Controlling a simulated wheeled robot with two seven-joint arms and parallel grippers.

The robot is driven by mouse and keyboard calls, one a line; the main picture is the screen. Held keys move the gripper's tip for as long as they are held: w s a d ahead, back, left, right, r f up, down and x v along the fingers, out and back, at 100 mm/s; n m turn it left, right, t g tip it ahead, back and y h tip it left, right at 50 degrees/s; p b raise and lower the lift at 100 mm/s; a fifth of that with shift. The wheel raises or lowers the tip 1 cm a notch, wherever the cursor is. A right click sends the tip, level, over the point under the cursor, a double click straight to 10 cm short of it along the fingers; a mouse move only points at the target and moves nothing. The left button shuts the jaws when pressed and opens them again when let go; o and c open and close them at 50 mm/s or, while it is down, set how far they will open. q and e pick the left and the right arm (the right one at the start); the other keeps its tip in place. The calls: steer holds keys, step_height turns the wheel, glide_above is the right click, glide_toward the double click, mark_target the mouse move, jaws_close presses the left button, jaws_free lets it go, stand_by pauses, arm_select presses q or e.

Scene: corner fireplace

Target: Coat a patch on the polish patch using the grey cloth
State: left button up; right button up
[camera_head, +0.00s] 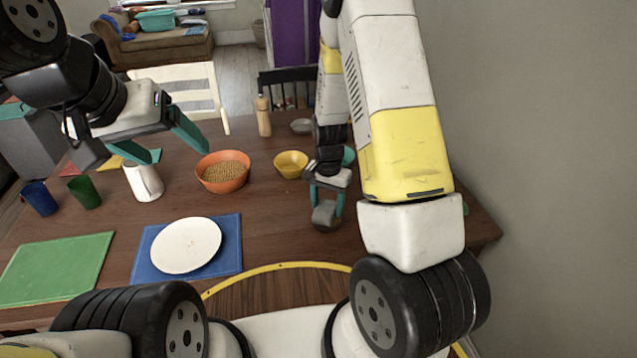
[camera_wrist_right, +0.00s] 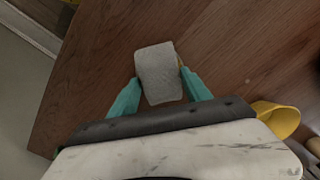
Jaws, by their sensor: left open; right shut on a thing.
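The grey cloth (camera_head: 325,216), a small folded pad, is between the teal fingers of my right gripper (camera_head: 327,201), which is shut on it. It is at the right part of the brown wooden table (camera_head: 265,232). In the right wrist view the cloth (camera_wrist_right: 158,72) shows over bare wood; I cannot tell whether it touches the table. A small yellowish bit shows at its right edge there. I cannot make out the polish patch in either view. My left gripper (camera_head: 160,142) is open and empty, above the table near the white pitcher (camera_head: 144,183).
An orange bowl of grains (camera_head: 222,177), a yellow bowl (camera_head: 291,164), a pepper mill (camera_head: 263,117) and a metal bowl (camera_head: 301,126) stand left of my right arm. A white plate (camera_head: 186,245) lies on a blue mat (camera_head: 232,262). Cups stand far left. Wood around the cloth is mostly clear.

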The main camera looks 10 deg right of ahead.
mark_target(327, 206)
steer(key=shift+f, duration=0.55)
stand_by(1.1)
steer(key=shift+r, duration=0.1)
steer(key=shift+r, duration=3.45)
steer(key=n, duration=0.2)
steer(key=w+n, duration=0.1)
steer(key=n, duration=0.1)
steer(key=d+r+n, duration=0.1)
steer(key=n, duration=0.1)
steer(key=shift+w+r+n, duration=0.1)
steer(key=shift+w+n, duration=0.15)
steer(key=shift+n, duration=0.05)
steer(key=shift+f, duration=0.35)
steer(key=shift+m, duration=0.4)
steer(key=shift+s+a+f, duration=0.15)
steer(key=shift+s+f, duration=0.1)
steer(key=shift+f, duration=0.8)
steer(key=shift+s+a+f, duration=0.2)
steer(key=shift+s+f, duration=0.05)
steer(key=shift+f, duration=0.85)
steer(key=shift+s+a+f, duration=0.15)
steer(key=shift+s+f, duration=0.1)
steer(key=shift+f, duration=0.8)
steer(key=shift+f, duration=0.6)
